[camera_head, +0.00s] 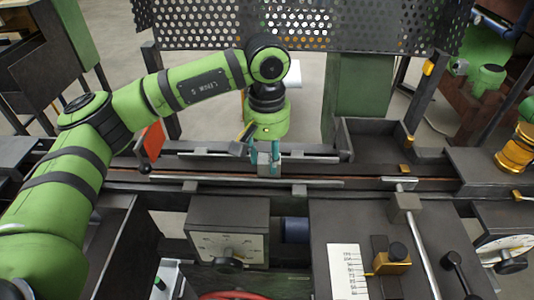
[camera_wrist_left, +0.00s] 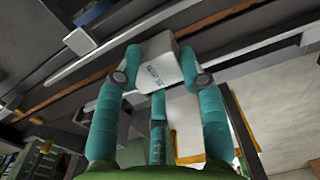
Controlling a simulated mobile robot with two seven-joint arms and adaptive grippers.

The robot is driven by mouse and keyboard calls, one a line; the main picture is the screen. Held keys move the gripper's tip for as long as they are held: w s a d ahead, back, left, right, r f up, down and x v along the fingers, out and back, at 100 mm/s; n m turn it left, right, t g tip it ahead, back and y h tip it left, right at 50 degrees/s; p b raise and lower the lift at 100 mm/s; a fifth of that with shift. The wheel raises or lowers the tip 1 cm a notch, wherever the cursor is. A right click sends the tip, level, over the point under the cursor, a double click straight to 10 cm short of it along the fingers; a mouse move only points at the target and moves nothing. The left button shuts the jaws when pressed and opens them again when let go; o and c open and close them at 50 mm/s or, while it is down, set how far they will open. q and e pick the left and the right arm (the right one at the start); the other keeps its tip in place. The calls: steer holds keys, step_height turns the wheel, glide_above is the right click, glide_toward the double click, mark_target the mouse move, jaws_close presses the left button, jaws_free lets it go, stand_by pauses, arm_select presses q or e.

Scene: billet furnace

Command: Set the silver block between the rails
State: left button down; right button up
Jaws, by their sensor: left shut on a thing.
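My left gripper (camera_head: 264,160) reaches down over the rail bed, and its teal fingers are shut on the silver block. In the left wrist view the block (camera_wrist_left: 160,64) is a pale box with small dark print on one face, held between the fingertips (camera_wrist_left: 160,80). The long dark rails (camera_head: 330,182) run left to right under and in front of the gripper. I cannot tell whether the block touches them. My right gripper is out of view.
A perforated dark screen (camera_head: 300,24) stands behind the rails. In front are a dial box (camera_head: 229,235), a panel with a white scale (camera_head: 347,271) and a brass knob block (camera_head: 393,260). An open dark tray (camera_head: 375,140) sits right of the gripper.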

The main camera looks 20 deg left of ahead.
arm_select(q)
steer(key=shift+f+b, duration=0.35)
steer(key=shift+b, duration=0.05)
steer(key=c, duration=0.7)
jaws_free()
steer(key=shift+o, duration=0.2)
step_height(320, 180, up, 12)
